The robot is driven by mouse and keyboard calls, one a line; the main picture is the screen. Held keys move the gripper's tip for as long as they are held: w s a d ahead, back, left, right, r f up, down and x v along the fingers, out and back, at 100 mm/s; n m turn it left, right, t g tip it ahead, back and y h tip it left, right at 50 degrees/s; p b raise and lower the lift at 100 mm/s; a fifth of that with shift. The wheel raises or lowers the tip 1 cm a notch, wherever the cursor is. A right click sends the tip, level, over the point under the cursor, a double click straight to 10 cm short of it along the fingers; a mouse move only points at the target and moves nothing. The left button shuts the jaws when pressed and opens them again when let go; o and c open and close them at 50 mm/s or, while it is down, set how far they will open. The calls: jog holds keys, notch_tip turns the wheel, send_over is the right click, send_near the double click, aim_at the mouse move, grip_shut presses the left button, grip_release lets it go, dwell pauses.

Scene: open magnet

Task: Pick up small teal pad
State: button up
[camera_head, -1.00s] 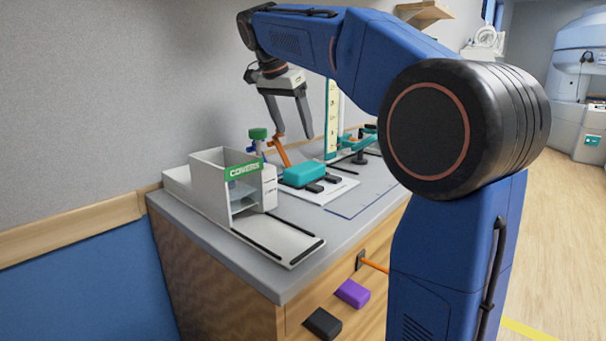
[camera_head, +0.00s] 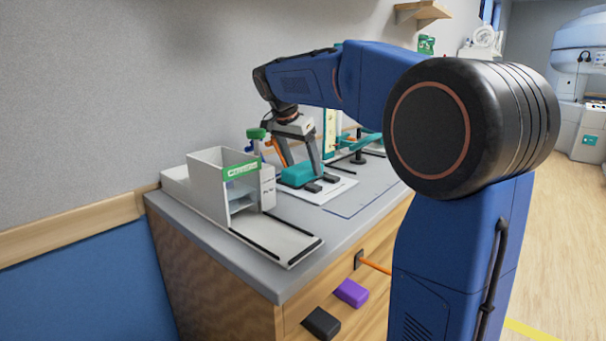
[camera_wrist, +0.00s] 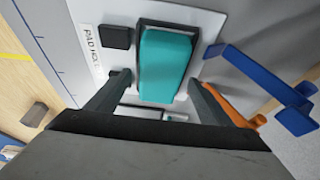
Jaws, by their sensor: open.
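The small teal pad (camera_head: 298,174) sits in a dark-edged holder on a white plate (camera_head: 341,187) on the counter. In the wrist view the teal pad (camera_wrist: 165,62) lies ahead, between the two fingers. My gripper (camera_head: 298,168) is open and low over the pad, with a finger on either side of it. In the wrist view my gripper (camera_wrist: 158,80) has room on both sides of the pad, and its fingers look apart from it. Whether the fingertips reach down to the pad's height I cannot tell.
A white dispenser box with a green label (camera_head: 241,171) stands to the left. A blue bracket (camera_wrist: 262,75) and an orange bar (camera_wrist: 228,106) are close to the right finger in the wrist view. A black block (camera_wrist: 115,37) lies left of the pad.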

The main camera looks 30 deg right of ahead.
jog(key=shift+d+f, duration=0.1)
jog(key=shift+f, duration=0.15)
jog(key=c, duration=1.1)
